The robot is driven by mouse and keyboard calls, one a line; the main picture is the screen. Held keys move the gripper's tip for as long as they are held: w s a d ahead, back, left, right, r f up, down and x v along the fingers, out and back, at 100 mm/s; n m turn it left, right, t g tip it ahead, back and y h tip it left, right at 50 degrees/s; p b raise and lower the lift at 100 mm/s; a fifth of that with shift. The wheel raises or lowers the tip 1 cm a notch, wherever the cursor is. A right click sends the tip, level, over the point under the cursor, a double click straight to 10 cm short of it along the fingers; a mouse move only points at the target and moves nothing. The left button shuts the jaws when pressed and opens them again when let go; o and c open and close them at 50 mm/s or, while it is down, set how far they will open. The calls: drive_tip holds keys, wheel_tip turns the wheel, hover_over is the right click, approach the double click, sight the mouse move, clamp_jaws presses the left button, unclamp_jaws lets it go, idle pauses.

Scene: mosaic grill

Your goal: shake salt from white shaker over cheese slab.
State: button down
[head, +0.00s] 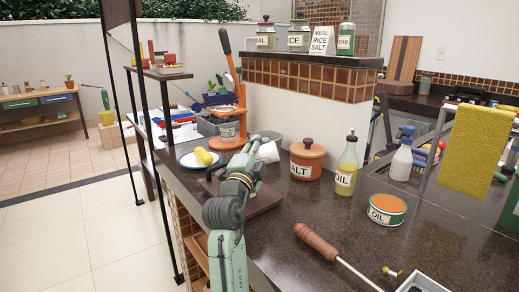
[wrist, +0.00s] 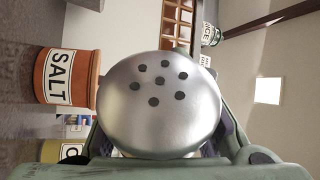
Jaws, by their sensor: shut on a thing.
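A white shaker (head: 268,152) is held by my gripper (head: 256,146) in the head view, above the counter and tilted. In the wrist view the shaker's round metal cap (wrist: 160,105) with several dark holes fills the middle, and my gripper (wrist: 165,150) is shut around the body behind it. The body is mostly hidden by the cap. A dark brown board (head: 262,200) lies on the counter under my arm. I cannot make out a cheese slab; my arm covers much of that board. No falling salt can be seen.
An orange SALT crock (head: 307,160), also in the wrist view (wrist: 67,76), stands right of the shaker. A plate (head: 190,164) with yellow lumps and an orange press (head: 229,112) stand behind.

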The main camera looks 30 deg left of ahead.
drive_tip(key=shift+r, duration=0.1)
drive_tip(key=shift+r+b, duration=0.7)
drive_tip(key=shift+b, duration=0.1)
idle(0.6)
